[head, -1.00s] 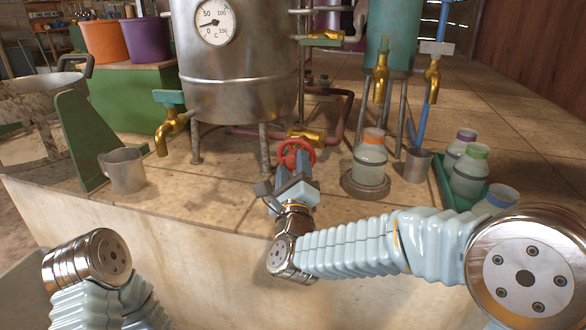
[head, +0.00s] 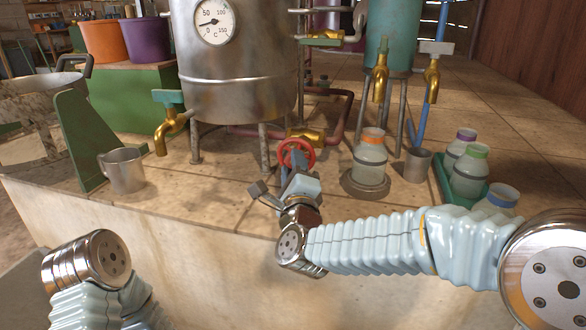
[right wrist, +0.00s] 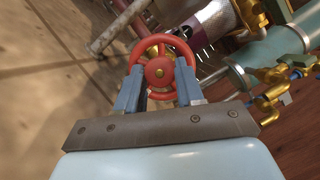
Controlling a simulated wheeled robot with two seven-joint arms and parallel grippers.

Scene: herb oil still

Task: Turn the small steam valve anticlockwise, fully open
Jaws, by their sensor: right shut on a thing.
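The small steam valve has a red handwheel (head: 296,153) on a brass body (head: 306,134), in front of the metal still. The right gripper (head: 297,168) reaches it from the front, its blue fingers at the wheel's lower part. In the right wrist view the red wheel (right wrist: 160,68) stands between the two fingers of my right gripper (right wrist: 158,82), which are shut on it at either side of its rim. The left arm shows at the lower left of the head view; its gripper is out of the picture.
The steel still (head: 238,85) with its dial gauge stands behind the valve. A brass tap (head: 170,130) and a metal cup (head: 124,171) are to the left. To the right are a bottle with an orange collar (head: 370,155), a small cup (head: 417,165) and a green tray (head: 444,184) with bottles.

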